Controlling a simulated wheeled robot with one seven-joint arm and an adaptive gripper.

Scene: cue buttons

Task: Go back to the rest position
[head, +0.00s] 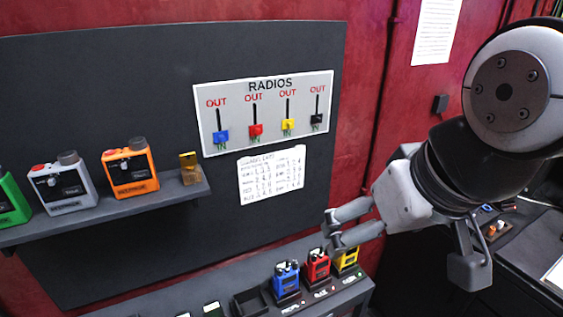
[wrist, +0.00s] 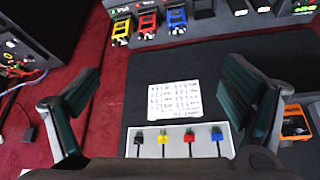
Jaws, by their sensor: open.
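My gripper (head: 333,230) is in the right half of the head view, in front of the dark wall panel. Its fingers are apart with nothing between them, and both show in the wrist view (wrist: 165,110). The RADIOS board (head: 264,109) hangs on the panel with blue (head: 221,137), red (head: 256,130), yellow (head: 288,125) and black (head: 316,119) sliders, all near the IN end. Below it is a handwritten white sheet (head: 272,175). Blue (head: 286,280), red (head: 317,267) and yellow (head: 346,259) radios stand on the lower shelf, the yellow one just below my gripper.
An empty dark tray (head: 250,303) sits left of the blue radio. A dark desk (head: 525,250) with small items stands at the right.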

